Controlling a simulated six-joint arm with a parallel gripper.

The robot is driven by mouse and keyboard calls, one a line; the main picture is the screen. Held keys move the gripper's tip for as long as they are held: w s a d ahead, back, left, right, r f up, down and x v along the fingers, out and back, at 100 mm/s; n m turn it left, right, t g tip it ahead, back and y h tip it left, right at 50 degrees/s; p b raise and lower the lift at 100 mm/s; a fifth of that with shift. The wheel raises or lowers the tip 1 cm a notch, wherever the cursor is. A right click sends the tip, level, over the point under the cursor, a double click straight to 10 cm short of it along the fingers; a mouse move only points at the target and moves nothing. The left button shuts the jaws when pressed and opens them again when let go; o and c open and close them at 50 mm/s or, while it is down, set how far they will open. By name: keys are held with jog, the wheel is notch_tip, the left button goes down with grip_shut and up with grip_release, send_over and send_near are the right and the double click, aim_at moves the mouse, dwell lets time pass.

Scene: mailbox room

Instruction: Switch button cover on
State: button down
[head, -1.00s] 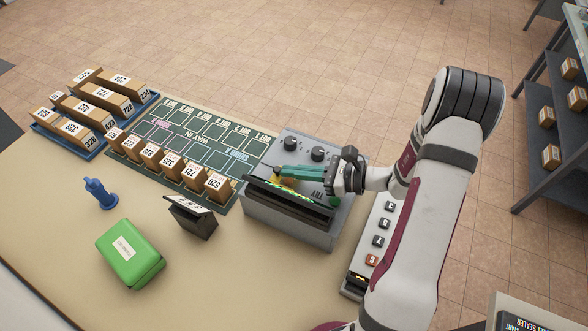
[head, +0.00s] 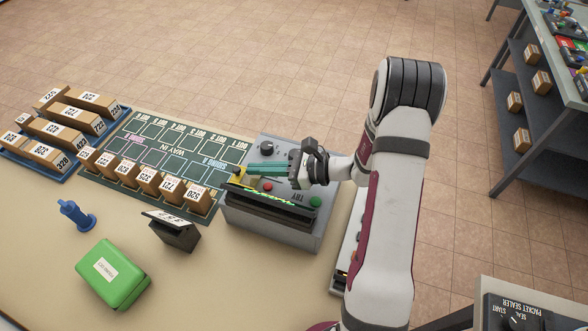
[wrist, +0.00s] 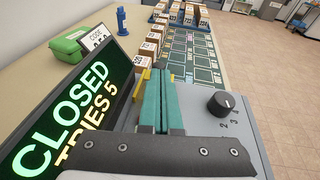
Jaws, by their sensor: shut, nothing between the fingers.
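A grey control box (head: 275,222) with a dark tilted display stands on the table. Its top has a red button (head: 267,186) and a green TRY button (head: 315,202). A yellow part, possibly the cover, (head: 240,181) is at the box's left end, and it also shows in the wrist view (wrist: 142,82) left of the fingertips. My gripper (head: 250,169) is shut and empty, its teal fingers pointing left above the box top. In the wrist view the fingers (wrist: 162,78) lie together beside the yellow part. I cannot tell whether they touch it.
The display (wrist: 78,120) reads CLOSED, TRIES 5. A black knob (wrist: 221,103) rises from the box top; another is largely hidden behind my gripper. A code stand (head: 174,230), green case (head: 112,273), blue stamp (head: 76,215) and mat with boxes (head: 170,165) lie to the left.

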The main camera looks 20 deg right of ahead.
jog(key=v, duration=1.2)
jog(key=shift+s, duration=0.1)
jog(key=a+r+n+g, duration=0.1)
jog(key=a, duration=0.1)
jog(key=s+a+r+n+g, duration=0.1)
jog(key=a+n, duration=0.1)
jog(key=s+a+r+n+g, duration=0.1)
jog(key=a+g, duration=0.1)
jog(key=a, duration=0.1)
jog(key=shift+s+r, duration=0.15)
jog(key=shift+r, duration=0.1)
jog(key=s+a+r+n+g+h, duration=0.1)
jog(key=s+a+n+h, duration=0.3)
jog(key=s+n, duration=0.4)
jog(key=s+a+r+n+g+h, duration=0.2)
jog(key=s+a+n+g+h, duration=0.2)
jog(key=s, duration=0.6)
jog(key=n+h, duration=0.2)
jog(key=n, duration=0.1)
jog(key=shift+s+n, duration=0.2)
jog(key=shift+n, duration=0.2)
jog(key=shift+r, duration=0.1)
